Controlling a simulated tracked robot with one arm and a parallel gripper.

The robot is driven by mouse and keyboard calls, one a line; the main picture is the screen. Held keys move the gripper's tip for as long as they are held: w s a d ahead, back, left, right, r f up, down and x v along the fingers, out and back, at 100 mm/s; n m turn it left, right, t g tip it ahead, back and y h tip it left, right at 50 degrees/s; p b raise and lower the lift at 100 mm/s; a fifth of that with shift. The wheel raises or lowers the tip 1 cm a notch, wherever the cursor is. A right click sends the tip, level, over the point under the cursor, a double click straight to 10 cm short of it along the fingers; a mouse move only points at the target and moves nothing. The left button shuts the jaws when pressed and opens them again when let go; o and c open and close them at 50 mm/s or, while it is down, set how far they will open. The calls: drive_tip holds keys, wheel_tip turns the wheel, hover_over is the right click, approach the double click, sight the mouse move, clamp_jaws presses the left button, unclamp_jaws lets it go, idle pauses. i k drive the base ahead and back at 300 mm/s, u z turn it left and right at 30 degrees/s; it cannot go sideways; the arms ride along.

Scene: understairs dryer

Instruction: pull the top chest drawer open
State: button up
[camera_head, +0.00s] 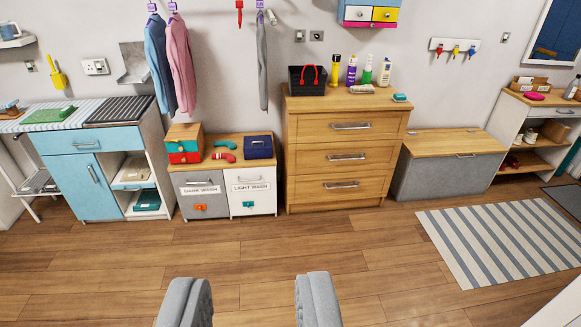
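The wooden chest (290,160) stands against the far wall, a little right of the picture's middle. It has three drawers, each with a silver bar handle. The top drawer (310,127) looks shut, and its handle (351,126) is in plain view. My gripper (251,290) shows at the bottom edge with its two grey fingers wide apart. Only floor shows between the fingers. The gripper is far from the chest and touches nothing in view.
Wooden floor (240,258) lies clear before the chest. On the chest top stand a black basket (306,88) and several bottles. A low cabinet (204,205) with two labelled fronts is to its left. A grey bench box (445,178) and striped rug (500,243) are to its right.

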sight(303, 128)
drive_tip(key=z, duration=0.15)
drive_tip(key=i, duration=1.3)
drive_tip(key=z, duration=0.35)
drive_tip(key=i, duration=1.3)
drive_tip(key=z, duration=0.4)
drive_tip(key=i, duration=0.85)
drive_tip(key=z, duration=0.15)
